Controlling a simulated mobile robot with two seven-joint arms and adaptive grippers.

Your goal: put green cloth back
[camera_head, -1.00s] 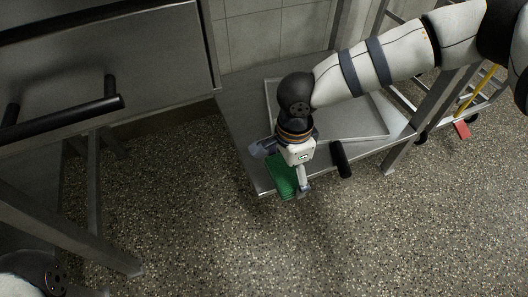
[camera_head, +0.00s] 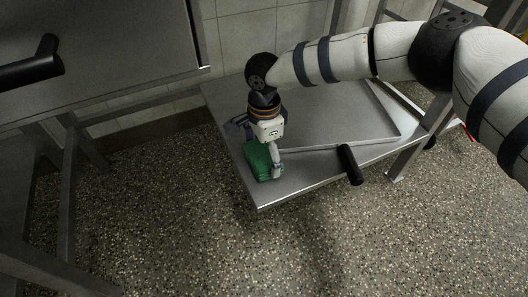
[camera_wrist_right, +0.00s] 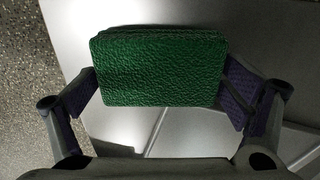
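The green cloth (camera_head: 257,163) is a folded, textured block near the left front corner of a low metal table (camera_head: 290,186). My right gripper (camera_head: 262,160) is at the cloth, pointing down. In the right wrist view the cloth (camera_wrist_right: 160,68) fills the space between the two fingers (camera_wrist_right: 160,95), which meet its left and right edges; the gripper is shut on it. I cannot tell whether the cloth's underside touches the table. My left gripper is not in view.
Speckled floor (camera_head: 330,240) is open in front.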

